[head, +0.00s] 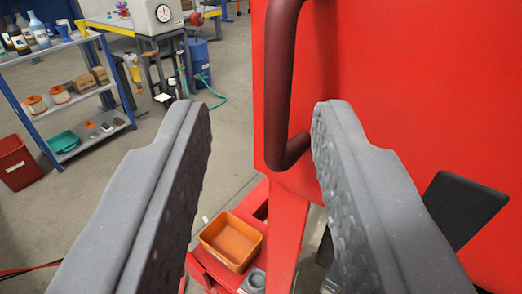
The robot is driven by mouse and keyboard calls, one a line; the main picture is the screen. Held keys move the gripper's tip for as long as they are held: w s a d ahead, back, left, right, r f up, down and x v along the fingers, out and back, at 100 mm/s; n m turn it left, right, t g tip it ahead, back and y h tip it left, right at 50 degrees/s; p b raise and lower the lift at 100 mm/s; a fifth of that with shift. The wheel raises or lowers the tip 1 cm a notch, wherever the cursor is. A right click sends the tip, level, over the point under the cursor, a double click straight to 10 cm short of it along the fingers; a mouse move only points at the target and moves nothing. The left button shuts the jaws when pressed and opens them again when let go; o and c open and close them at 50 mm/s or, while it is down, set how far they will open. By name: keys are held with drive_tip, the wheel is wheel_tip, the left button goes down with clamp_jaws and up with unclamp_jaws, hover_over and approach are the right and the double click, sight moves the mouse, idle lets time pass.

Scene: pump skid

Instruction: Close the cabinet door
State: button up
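A large red panel (420,80), which looks like the cabinet door, fills the right side of the view. A dark red bar handle (280,75) stands along its left edge and bends back to the panel at its lower end. The handle's top runs out of the picture. My gripper (262,108) is open and empty, with one grey finger on each side. In the picture the handle lies between the fingertips, nearer the right one. I cannot tell whether the right fingertip touches the handle or panel. The cabinet's opening does not show.
An orange tray (231,240) sits on a red frame (286,225) below the fingers. A dark flat piece (464,212) shows at the lower right. A blue shelf rack (70,90), a red bin (17,162) and a workbench with a gauge (145,16) stand left, with open floor between.

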drive_tip(key=s+b, duration=0.2)
drive_tip(key=s, duration=0.8)
drive_tip(key=shift+s+a+r, duration=0.15)
drive_tip(key=shift+a+r, duration=0.1)
drive_tip(key=shift+r, duration=0.05)
